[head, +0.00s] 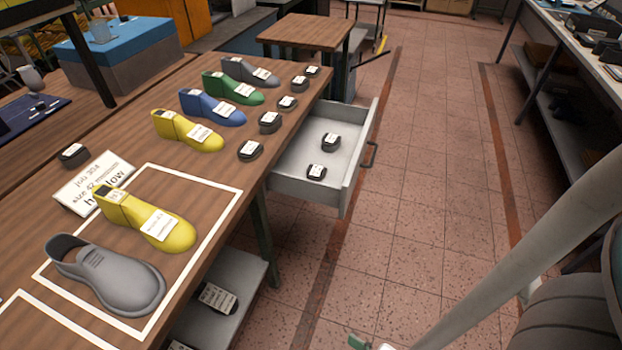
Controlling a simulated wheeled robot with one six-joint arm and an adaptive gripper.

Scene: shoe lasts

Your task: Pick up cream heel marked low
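No cream-coloured heel can be made out in the head view. Several small dark heel-like blocks with white labels stand along the bench's right edge, the nearest being this block (250,152). Two more lie in the open drawer, a rear block (331,142) and a front block (316,172). Another dark block (73,154) sits alone at the left, behind a card (92,183) that reads "job 304", "size 42" and a partly hidden line ending in "low". The labels on the blocks are too small to read.
A yellow last (150,218) and a grey shoe (108,276) lie inside a white outline on the wooden bench (215,262). Yellow, blue, green and grey lasts line the back. The grey drawer (346,184) juts out over the aisle. The tiled floor (430,170) is clear.

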